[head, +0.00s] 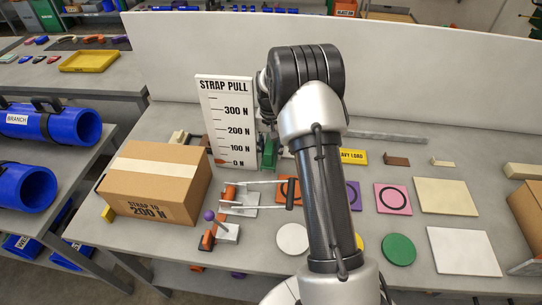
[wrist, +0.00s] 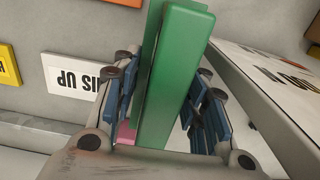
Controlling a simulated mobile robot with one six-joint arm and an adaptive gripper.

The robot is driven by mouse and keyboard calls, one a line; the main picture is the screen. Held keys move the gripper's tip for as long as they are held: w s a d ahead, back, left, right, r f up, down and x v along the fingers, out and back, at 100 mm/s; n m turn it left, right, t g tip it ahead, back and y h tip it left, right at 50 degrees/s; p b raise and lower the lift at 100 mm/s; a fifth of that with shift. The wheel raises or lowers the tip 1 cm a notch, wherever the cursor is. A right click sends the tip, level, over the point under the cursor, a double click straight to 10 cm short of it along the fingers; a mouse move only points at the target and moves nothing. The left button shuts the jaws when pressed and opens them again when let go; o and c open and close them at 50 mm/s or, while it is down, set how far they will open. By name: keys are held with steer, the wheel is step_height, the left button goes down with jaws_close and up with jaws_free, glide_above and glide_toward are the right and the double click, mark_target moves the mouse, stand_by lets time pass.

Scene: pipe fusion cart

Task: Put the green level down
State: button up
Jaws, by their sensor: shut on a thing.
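The green level (wrist: 172,75) is a long green bar between the blue-padded fingers of my gripper (wrist: 165,100) in the wrist view. My gripper is shut on it, with pads on both sides. In the head view a small green part of the level (head: 268,152) shows just right of the strap pull board (head: 228,122), beside my arm. My arm hides most of my gripper there. I cannot tell whether the level touches the table.
A cardboard box (head: 155,182) stands left of the board. A strap rig (head: 240,198) lies in front. Right of my arm are a green disc (head: 398,249), a pink ring plate (head: 393,198) and a white plate (head: 463,252). A white wall (head: 430,80) closes the back.

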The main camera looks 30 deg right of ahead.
step_height(320, 180, down, 4)
steer(key=shift+r+b, duration=0.15)
steer(key=shift+b, duration=0.45)
steer(key=shift+r, duration=0.1)
steer(key=o, duration=0.8)
steer(key=shift+f, duration=0.2)
steer(key=o, duration=0.5)
